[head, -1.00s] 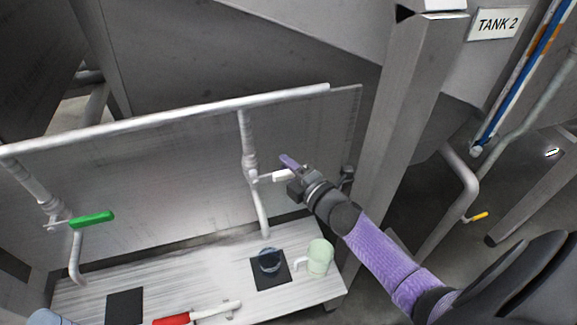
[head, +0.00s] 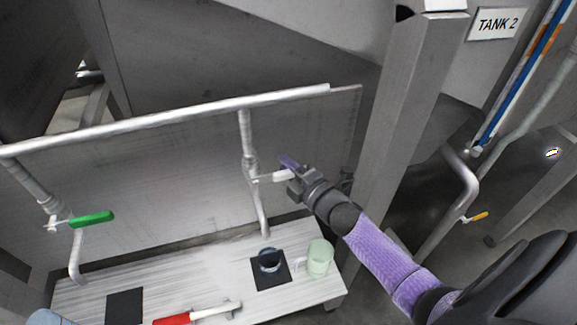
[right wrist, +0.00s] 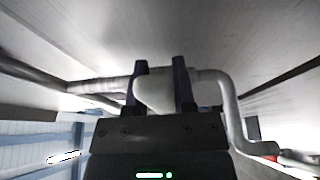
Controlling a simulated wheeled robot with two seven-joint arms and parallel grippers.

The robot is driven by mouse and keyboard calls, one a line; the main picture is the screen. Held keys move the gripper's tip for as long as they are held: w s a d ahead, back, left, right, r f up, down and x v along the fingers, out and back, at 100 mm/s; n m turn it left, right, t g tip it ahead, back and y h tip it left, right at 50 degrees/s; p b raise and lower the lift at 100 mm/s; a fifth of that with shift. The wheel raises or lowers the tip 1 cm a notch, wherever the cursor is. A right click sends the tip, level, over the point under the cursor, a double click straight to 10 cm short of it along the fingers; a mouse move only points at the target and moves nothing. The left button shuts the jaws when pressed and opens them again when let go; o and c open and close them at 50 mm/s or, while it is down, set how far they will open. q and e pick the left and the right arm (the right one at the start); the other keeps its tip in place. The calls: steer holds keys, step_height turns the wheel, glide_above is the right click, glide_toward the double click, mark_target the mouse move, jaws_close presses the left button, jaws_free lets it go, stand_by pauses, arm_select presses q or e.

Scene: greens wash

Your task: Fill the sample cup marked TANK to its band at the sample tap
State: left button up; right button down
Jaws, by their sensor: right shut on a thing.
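The sample tap (head: 249,160) is a grey pipe with a white lever handle (head: 268,178), its spout hanging down over the bench. My right gripper (head: 287,170) is shut on this lever; in the right wrist view the pale lever (right wrist: 158,92) sits between the two dark fingers. A dark-blue-rimmed clear cup (head: 269,261) stands on a black mat (head: 270,283) below the spout. Any marking or band on it is too small to read. A pale green mug (head: 319,259) stands to its right. My left gripper is not in view.
A second tap with a green lever (head: 92,218) is at the left, above another black mat (head: 124,307). A red-handled tool (head: 172,319) lies at the bench front. A steel post (head: 396,130) stands right of the bench. A sign reads TANK 2 (head: 497,24).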

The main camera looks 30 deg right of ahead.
stand_by(0.3)
steer(key=r+n+p, duration=0.1)
steer(key=p, duration=0.1)
steer(key=r+n+g+p, duration=0.1)
steer(key=n+p, duration=0.1)
steer(key=r+n+g+p, duration=0.1)
steer(key=p, duration=0.1)
steer(key=shift+w+a+r+n+h, duration=0.1)
steer(key=shift+a+r+n+h, duration=0.1)
steer(key=shift+a+n+h, duration=0.15)
steer(key=shift+c, duration=2.2)
jaws_free()
steer(key=v, duration=1)
